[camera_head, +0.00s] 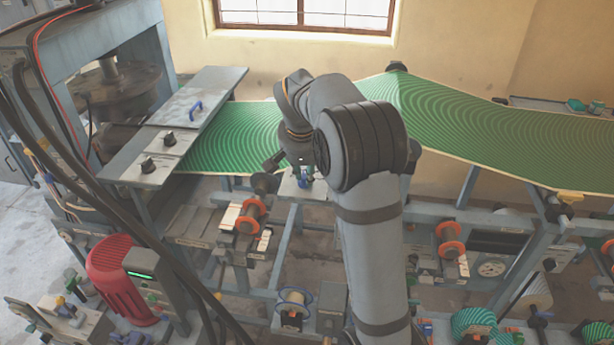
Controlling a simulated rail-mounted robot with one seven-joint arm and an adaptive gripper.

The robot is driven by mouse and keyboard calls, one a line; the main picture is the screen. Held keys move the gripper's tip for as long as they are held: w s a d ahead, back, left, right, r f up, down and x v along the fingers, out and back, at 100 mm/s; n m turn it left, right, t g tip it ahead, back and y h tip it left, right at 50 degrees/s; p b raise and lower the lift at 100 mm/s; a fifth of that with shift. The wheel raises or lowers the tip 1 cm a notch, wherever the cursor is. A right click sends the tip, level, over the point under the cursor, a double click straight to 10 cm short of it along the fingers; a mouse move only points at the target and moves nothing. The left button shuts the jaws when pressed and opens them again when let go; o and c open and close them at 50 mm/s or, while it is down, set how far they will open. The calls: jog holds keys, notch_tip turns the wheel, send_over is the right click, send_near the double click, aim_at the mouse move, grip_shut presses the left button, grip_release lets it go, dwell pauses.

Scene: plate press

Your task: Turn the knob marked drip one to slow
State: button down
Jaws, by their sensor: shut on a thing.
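My arm reaches up from the bottom and bends over at the top middle, its wrist pointing down. My gripper (303,170) is at the end, partly hidden behind my own arm. It is shut on a small blue knob (303,182) on a small pale panel (316,190) below the green web. The panel's markings are too small to read, so I cannot tell the knob's setting or whether it is drip one.
The green striped web (450,118) runs behind my arm. A grey cover with a blue handle (196,108) is at the left. Orange-flanged rollers (250,214) (449,250) and a red motor (115,278) sit lower. Dark cables (130,225) cross the left side.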

jog(key=shift+w+r+m, duration=0.2)
jog(key=shift+m, duration=0.1)
dwell(0.4)
jog(key=c, duration=2)
grip_release()
jog(key=o, duration=0.4)
jog(key=shift+f, duration=0.25)
jog(key=shift+c, duration=0.2)
jog(key=v, duration=1.2)
jog(key=shift+w+a, duration=0.1)
jog(key=shift+a, duration=0.05)
jog(key=x, duration=1.1)
jog(key=shift+f, duration=0.35)
jog(key=shift+w+f, duration=0.1)
jog(key=shift+f, duration=0.05)
